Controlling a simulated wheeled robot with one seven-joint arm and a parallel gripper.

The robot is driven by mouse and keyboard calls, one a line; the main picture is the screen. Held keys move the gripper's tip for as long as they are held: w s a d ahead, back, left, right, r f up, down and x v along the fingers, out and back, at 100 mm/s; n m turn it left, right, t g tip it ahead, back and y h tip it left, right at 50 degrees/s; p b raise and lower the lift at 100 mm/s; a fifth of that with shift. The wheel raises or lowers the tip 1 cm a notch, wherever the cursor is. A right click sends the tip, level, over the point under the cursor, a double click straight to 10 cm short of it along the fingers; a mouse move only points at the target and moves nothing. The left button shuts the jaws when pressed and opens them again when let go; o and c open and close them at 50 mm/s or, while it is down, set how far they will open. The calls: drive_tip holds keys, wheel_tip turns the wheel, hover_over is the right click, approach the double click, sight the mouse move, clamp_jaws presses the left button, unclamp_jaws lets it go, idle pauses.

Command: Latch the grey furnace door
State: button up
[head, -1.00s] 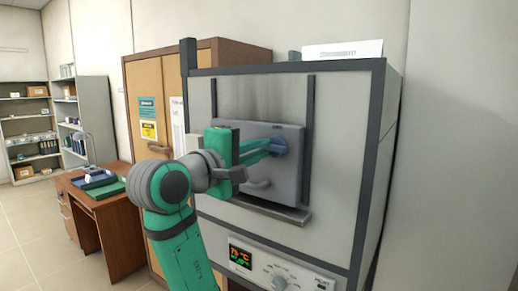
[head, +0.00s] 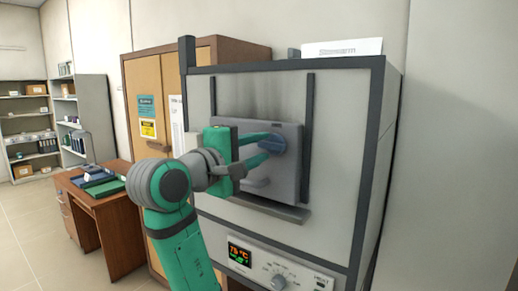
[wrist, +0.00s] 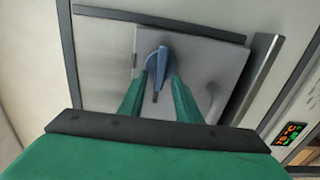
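The grey furnace door (head: 285,180) appears flat against the furnace front, between two dark vertical rails. A blue latch (head: 275,144) sits near its upper right. In the wrist view the latch (wrist: 159,58) has a short lever pointing toward my gripper's palm. My gripper (wrist: 161,72) is open in front of the door, with its green fingers apart on either side of the latch. In the head view my gripper (head: 266,147) reaches the latch from the left. The fingertips partly hide the latch, and I cannot tell whether they touch it.
A grey bar handle (head: 256,183) is low on the door, with a ledge (head: 270,207) beneath. The control panel (head: 280,270) with a lit display is below. A wooden cabinet (head: 150,90) stands behind left; a desk (head: 120,205) is farther left.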

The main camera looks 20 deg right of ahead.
drive_tip(key=v, duration=1)
drive_tip(key=shift+s+a, duration=0.25)
drive_tip(key=shift+a, duration=0.1)
